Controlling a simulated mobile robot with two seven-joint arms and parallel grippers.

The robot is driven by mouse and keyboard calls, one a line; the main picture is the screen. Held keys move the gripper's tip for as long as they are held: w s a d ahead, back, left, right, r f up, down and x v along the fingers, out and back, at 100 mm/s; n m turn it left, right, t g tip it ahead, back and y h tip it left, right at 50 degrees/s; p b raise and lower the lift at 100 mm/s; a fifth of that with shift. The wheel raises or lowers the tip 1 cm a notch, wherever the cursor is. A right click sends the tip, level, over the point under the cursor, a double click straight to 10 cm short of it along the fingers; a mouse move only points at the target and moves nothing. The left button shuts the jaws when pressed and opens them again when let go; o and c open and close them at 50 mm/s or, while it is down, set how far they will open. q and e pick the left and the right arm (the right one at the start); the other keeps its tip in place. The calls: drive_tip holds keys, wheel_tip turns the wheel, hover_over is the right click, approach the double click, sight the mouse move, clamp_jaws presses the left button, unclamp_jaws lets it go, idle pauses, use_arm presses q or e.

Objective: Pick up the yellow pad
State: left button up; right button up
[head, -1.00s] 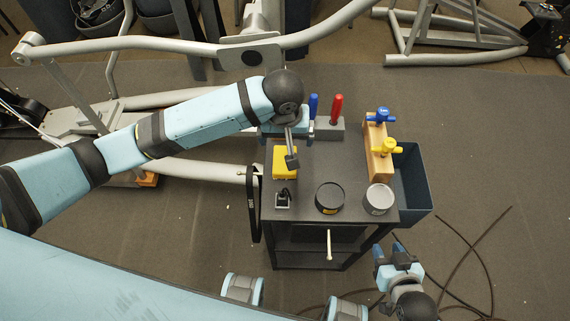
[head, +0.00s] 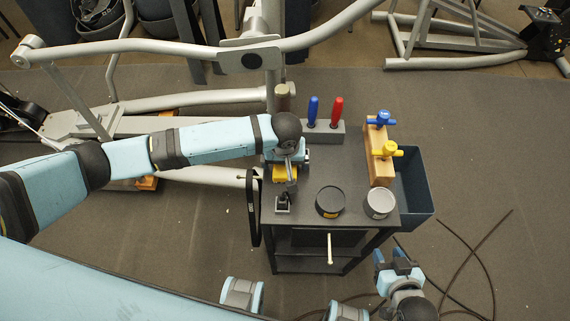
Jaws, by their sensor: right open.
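The yellow pad (head: 281,177) lies on the left side of the dark cart top (head: 318,172), and its far part is hidden. My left gripper (head: 287,161) is over the far end of the pad, pointing down. Its fingers are hidden under the wrist, so I cannot tell whether they are open or shut or touch the pad. My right gripper (head: 390,255) is open and empty, low beside the cart's front right corner, away from the pad.
A small black-and-metal item (head: 283,203) stands just in front of the pad. A black tin (head: 329,202) and a grey tin (head: 379,202) stand to the right. A holder (head: 327,131) with blue and red handles and a wooden block (head: 381,163) with clamps stand farther back.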

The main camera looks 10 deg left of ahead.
use_arm(q)
drive_tip(key=shift+f, duration=0.45)
drive_tip(key=shift+c, duration=0.5)
drive_tip(key=c, duration=0.9)
wheel_tip(320, 180, up, 20)
drive_tip(key=shift+p, duration=0.4)
